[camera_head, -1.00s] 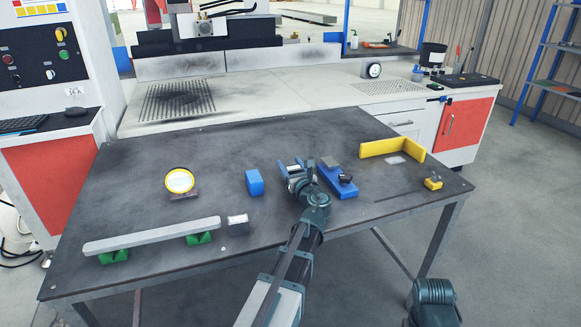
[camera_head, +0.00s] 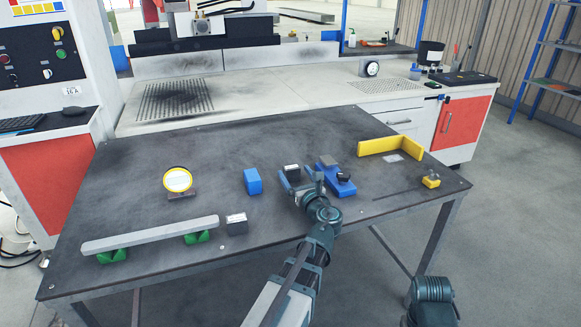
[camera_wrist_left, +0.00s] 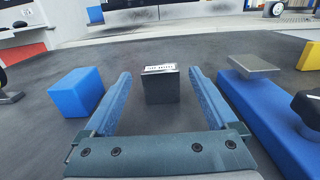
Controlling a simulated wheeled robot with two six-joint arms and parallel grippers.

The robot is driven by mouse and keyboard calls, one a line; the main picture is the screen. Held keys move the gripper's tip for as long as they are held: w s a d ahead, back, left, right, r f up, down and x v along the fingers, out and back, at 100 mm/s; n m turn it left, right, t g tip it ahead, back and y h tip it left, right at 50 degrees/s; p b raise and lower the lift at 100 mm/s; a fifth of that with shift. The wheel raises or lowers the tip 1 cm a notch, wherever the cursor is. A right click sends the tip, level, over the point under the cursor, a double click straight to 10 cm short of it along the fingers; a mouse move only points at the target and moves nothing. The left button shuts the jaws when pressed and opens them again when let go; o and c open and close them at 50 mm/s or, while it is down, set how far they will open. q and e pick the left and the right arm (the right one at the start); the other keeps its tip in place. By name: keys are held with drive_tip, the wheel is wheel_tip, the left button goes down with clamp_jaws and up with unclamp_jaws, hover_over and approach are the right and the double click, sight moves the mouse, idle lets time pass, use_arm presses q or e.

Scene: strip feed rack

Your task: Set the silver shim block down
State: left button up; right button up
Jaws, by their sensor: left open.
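The silver shim block (camera_head: 292,169) stands upright on the dark table, between the blue block and the blue fixture. In the left wrist view the shim block (camera_wrist_left: 161,87) shows a grey face and a white label on top. My left gripper (camera_head: 303,180) is open around the near side of it. In the wrist view its two blue fingers (camera_wrist_left: 160,78) lie to either side, with a gap between each finger and the block. My right gripper is out of view.
A blue block (camera_head: 253,181) is left of the gripper. A blue fixture (camera_head: 337,181) with a grey plate and dark knob is close on the right. A similar labelled block (camera_head: 237,223) stands near a grey bar (camera_head: 150,235) on green supports. A yellow angle (camera_head: 391,147) is farther right.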

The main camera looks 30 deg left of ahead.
use_arm(q)
drive_tip(key=v, duration=0.5)
drive_tip(key=shift+s+d, duration=0.1)
idle(0.3)
